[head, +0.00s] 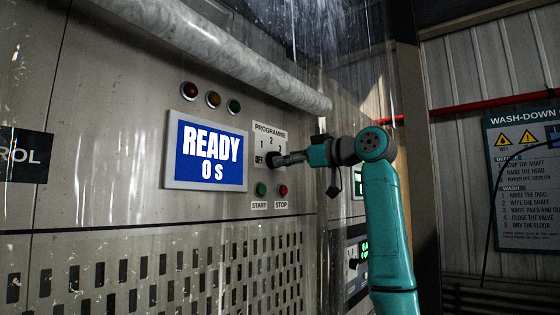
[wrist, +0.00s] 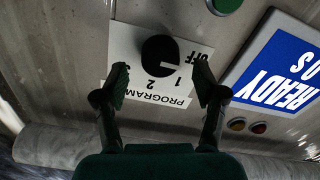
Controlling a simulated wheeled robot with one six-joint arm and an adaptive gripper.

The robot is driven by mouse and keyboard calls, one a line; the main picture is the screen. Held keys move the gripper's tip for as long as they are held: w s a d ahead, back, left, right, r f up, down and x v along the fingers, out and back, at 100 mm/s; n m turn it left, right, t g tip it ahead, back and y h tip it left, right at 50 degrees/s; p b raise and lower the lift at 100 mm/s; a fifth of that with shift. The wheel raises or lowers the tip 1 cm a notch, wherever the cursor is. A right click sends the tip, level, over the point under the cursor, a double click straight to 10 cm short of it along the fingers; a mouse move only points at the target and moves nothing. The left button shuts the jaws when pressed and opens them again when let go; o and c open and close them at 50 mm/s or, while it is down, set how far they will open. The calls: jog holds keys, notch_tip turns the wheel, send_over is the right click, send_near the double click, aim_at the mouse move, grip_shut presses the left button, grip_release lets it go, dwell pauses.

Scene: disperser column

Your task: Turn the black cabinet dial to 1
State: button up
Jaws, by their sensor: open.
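The black cabinet dial (wrist: 160,55) sits on a white programme plate with the marks OFF, 1, 2 and 3. The plate appears upside down in the wrist view. My gripper (wrist: 162,84) is open, with one finger on each side of the dial's line and clear gaps to it. I cannot tell whether the fingertips reach the dial's depth. In the head view my gripper (head: 289,159) points left at the dial (head: 271,160) and partly covers it. Which mark the dial points to is not clear.
A blue screen (head: 207,155) beside the plate reads READY 0 s. A green START button (head: 261,189) and a red STOP button (head: 283,190) are just below the dial. Three lamps (head: 213,99) and a thick grey pipe (head: 220,50) are above.

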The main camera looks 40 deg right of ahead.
aim_at(269, 156)
jog(key=shift+x, duration=1.5)
jog(key=c, duration=1.1)
jog(key=shift+c, duration=0.2)
jog(key=m, duration=0.8)
jog(key=shift+m, duration=0.3)
